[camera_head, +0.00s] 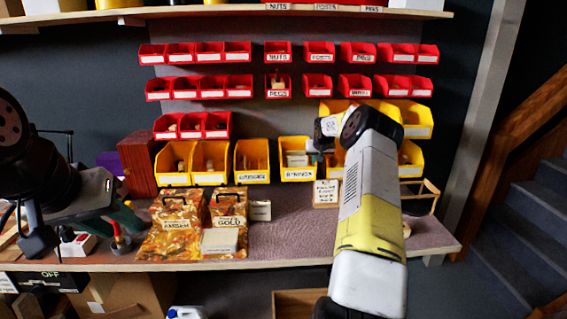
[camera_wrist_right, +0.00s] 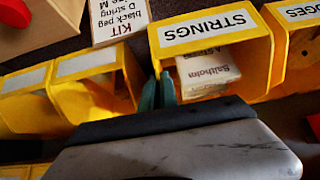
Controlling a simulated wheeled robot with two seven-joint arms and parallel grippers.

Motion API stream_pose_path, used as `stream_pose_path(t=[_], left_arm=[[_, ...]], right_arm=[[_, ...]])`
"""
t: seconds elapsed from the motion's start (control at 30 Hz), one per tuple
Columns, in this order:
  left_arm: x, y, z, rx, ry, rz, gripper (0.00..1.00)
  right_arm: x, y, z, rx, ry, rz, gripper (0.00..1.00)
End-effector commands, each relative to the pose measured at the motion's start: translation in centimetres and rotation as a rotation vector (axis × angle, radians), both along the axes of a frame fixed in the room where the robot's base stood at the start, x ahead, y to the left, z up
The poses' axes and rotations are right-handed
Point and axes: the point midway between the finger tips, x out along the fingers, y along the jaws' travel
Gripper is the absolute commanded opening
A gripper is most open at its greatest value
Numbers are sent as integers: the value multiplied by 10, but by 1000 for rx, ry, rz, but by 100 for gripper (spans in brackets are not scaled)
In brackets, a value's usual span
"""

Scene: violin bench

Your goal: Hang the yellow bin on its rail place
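The yellow STRINGS bin (camera_head: 296,173) is in the lower row of yellow bins on the back panel, roughly level with its neighbours. Its label and a packet inside show in the right wrist view (camera_wrist_right: 208,29). My right gripper (camera_head: 316,151) is at the bin's right side. In the right wrist view its two teal fingers (camera_wrist_right: 159,91) are close together at the bin's side wall, with the wall's edge between them. Whether the bin's back sits on the rail is hidden. My left gripper (camera_head: 130,213) is low over the bench's left part; its finger gap is unclear.
Yellow bins (camera_head: 251,161) flank the STRINGS bin closely, and red bins (camera_head: 278,87) hang above. A KIT card (camera_head: 325,194) stands below it. Two patterned packs (camera_head: 174,226) and a wooden box (camera_head: 137,163) are to the left. My right arm hides some bins. The bench middle (camera_head: 285,229) is clear.

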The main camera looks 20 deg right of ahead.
Motion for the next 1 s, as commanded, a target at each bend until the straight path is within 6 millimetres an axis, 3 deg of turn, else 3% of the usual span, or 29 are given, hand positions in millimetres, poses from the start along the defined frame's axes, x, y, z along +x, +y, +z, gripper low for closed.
stream_pose_path(t=[1.0], left_arm=[[0,0,0,0,0,0,36]], right_arm=[[8,-1,3,0,-4,-1,0]])
